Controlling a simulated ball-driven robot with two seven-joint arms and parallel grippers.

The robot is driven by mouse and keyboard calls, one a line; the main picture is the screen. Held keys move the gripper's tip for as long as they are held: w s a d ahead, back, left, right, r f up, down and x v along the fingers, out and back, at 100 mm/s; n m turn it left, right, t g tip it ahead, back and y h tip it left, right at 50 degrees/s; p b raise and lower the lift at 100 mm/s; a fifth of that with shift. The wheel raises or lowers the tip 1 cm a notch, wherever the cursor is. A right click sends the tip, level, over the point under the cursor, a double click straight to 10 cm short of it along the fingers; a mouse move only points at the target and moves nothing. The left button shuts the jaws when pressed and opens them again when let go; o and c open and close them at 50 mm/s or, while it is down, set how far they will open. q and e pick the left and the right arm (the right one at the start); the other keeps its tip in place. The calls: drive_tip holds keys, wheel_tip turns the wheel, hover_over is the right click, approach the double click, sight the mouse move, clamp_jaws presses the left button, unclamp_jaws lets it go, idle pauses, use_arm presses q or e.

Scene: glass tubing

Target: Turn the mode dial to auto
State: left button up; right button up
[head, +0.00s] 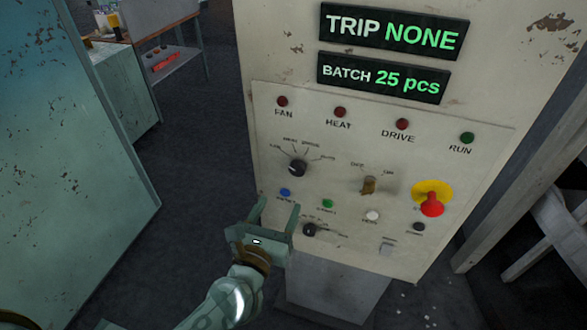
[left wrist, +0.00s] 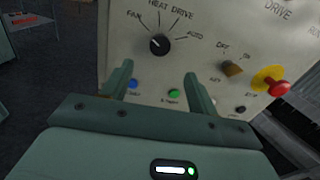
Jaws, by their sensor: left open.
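The mode dial (head: 297,168) is a black round knob on the cream control panel, with labels fanned around its top. In the left wrist view the dial (left wrist: 160,44) shows FAN, HEAT, DRIVE and AUTO from left to right. Its pale pointer mark faces up-left, toward FAN. My left gripper (head: 276,206) is open and empty, below and a little left of the dial in the head view. In the left wrist view its fingers (left wrist: 158,74) stand apart on either side below the dial, not touching it. My right gripper is not in view.
A second black knob (head: 309,230) sits just right of my left gripper. Blue (head: 285,192) and green (head: 328,203) buttons lie below the dial. A brass-coloured switch (head: 369,186) and a red stop knob on yellow (head: 432,203) are to the right. Displays read TRIP NONE and BATCH 25 pcs.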

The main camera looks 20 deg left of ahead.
sight(296, 171)
use_arm(q)
drive_tip(key=w, duration=0.8)
drive_tip(key=w+p, duration=0.1)
drive_tip(key=w, duration=0.3)
drive_tip(key=shift+d, duration=0.25)
drive_tip(key=shift+c, duration=0.3)
drive_tip(key=c, duration=0.9)
